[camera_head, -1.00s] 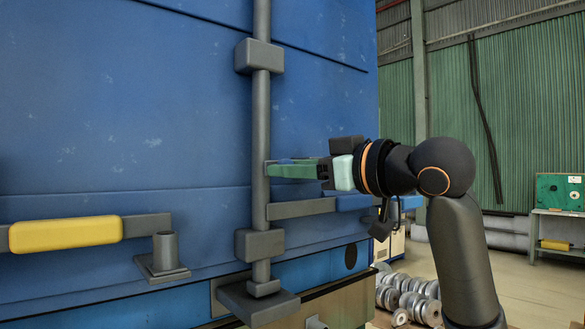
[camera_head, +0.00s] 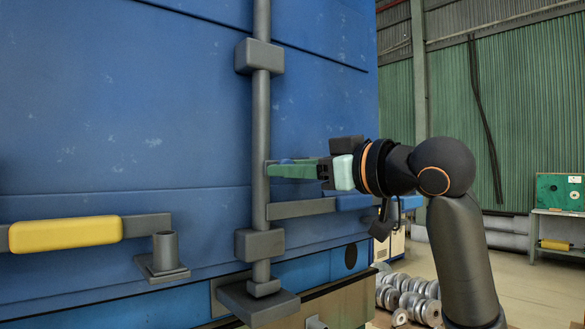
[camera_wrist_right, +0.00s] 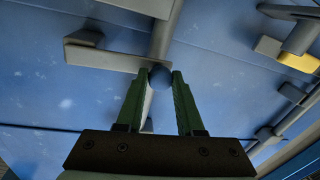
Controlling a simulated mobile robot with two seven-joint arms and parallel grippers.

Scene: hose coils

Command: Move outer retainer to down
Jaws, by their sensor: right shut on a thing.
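My right gripper (camera_head: 285,171) has green fingers and reaches in from the right to the vertical grey rod (camera_head: 261,120) on the blue door. Most of this piece is hidden behind the fingers. A grey handle bar (camera_head: 300,208) with a blue grip (camera_head: 354,202) lies just below the gripper. My left gripper is not in view.
A yellow-gripped handle (camera_head: 66,234) lies level at the left, near a grey post bracket (camera_head: 165,256). Grey guide blocks (camera_head: 259,57) hold the rod above and below. Several metal spools (camera_head: 405,296) lie on the floor at the right. Open floor lies beyond.

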